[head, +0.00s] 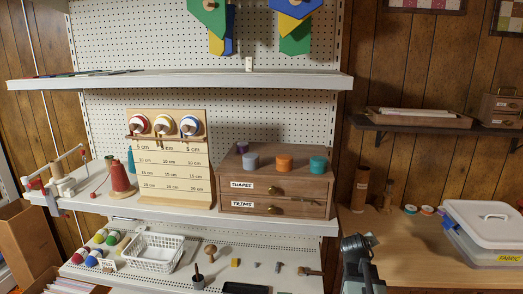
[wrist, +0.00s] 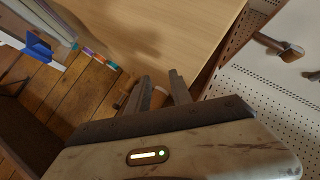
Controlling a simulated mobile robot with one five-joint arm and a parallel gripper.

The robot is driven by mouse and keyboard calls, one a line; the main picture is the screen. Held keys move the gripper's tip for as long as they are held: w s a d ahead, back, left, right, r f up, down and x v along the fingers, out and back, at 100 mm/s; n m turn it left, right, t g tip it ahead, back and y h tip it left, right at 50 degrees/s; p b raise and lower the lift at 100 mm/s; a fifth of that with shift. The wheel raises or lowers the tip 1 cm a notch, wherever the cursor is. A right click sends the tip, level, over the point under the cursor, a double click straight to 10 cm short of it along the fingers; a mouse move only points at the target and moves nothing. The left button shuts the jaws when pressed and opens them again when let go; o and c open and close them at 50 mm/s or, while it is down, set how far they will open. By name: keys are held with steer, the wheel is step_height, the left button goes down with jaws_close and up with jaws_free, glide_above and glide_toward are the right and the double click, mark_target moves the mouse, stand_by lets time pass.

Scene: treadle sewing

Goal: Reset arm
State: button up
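My gripper (wrist: 159,78) shows in the wrist view, with its two grey fingers apart and nothing between them. It points over the wooden table (wrist: 140,20), and a shadow falls on the tabletop. In the head view a dark part of my arm stands at the bottom right of centre, in front of the wooden table (head: 410,235). The fingertips cannot be made out there.
A wooden drawer box (head: 275,187) stands on the middle shelf, left of my arm. A white basket (head: 155,250) and small tools lie on the lower shelf. A lidded fabric bin (head: 485,230) stands on the table at right. A pegboard shelf (wrist: 275,90) is close at right in the wrist view.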

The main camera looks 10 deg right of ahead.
steer(key=s+a+f+g+y, duration=0.2)
steer(key=s+a+f+y, duration=0.1)
steer(key=a, duration=0.9)
steer(key=s+a+f+m+g+y, duration=0.1)
steer(key=s+a+f+g+y, duration=0.2)
steer(key=a, duration=1)
steer(key=s+a+f+g+y, duration=0.2)
steer(key=s+a+f, duration=0.2)
steer(key=a, duration=0.8)
step_height(320, 180, down, 11)
steer(key=s+b, duration=0.2)
steer(key=b, duration=0.9)
step_height(320, 180, up, 25)
steer(key=p, duration=2.5)
steer(key=shift+s+d+g, duration=0.15)
steer(key=shift+d+g, duration=0.15)
steer(key=shift+d, duration=0.05)
